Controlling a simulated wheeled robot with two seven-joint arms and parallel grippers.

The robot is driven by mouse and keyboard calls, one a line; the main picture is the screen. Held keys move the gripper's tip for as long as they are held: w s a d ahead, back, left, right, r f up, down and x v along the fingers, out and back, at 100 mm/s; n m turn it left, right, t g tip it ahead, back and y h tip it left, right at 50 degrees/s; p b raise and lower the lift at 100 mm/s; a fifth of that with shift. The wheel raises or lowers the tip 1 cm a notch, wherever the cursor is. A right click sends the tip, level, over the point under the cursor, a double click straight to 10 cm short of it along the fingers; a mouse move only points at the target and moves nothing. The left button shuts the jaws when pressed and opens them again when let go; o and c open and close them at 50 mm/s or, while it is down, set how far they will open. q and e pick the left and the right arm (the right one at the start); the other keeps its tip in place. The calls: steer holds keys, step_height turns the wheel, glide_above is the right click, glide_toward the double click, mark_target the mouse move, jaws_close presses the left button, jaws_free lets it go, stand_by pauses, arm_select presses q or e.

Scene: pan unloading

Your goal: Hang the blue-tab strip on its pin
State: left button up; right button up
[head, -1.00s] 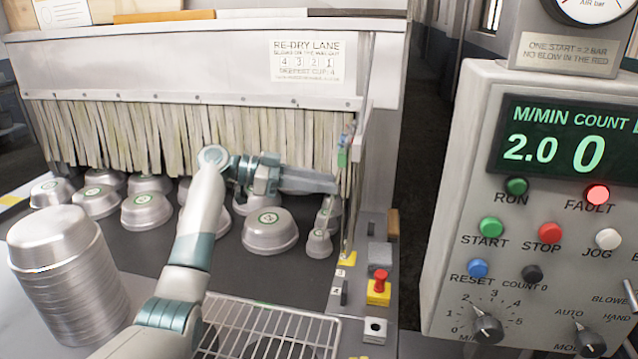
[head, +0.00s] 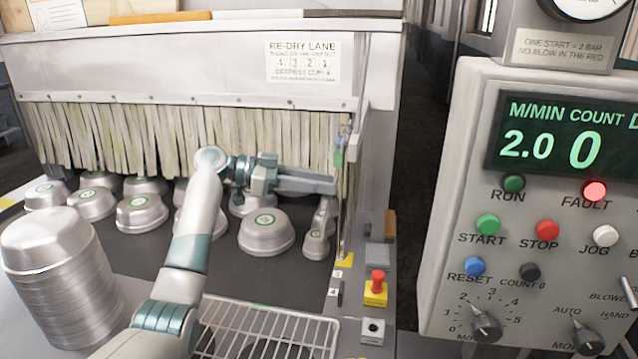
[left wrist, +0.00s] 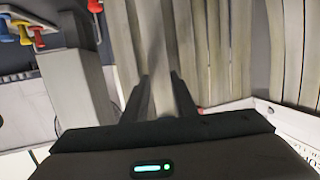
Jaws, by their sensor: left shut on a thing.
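A curtain of pale strips (head: 150,137) hangs across the lane opening. At its right end, near the frame post, a small blue-green tab (head: 339,158) shows above my left gripper. My left gripper (head: 334,184) reaches in from the left, level, at the curtain's right end. In the left wrist view its two fingers (left wrist: 163,92) are closed on a pale strip (left wrist: 152,60), with other strips behind and beside it. I cannot tell from the wrist view whether this strip bears the blue tab. The strip's pin is not clearly seen. My right gripper is not in view.
Upturned metal pans (head: 266,235) stand on the dark belt under the curtain. A pan stack (head: 60,275) is at the left, a wire rack (head: 270,325) in front. A red button (head: 377,279) and the control console (head: 450,200) are right. Coloured knobs (left wrist: 38,35) show in the wrist view.

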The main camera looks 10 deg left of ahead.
arm_select(q)
steer(key=o, duration=1.1)
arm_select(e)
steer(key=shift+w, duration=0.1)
arm_select(q)
steer(key=b+v, duration=0.2)
steer(key=v, duration=1.5)
steer(key=shift+s+a, duration=0.1)
steer(key=shift+a, duration=0.1)
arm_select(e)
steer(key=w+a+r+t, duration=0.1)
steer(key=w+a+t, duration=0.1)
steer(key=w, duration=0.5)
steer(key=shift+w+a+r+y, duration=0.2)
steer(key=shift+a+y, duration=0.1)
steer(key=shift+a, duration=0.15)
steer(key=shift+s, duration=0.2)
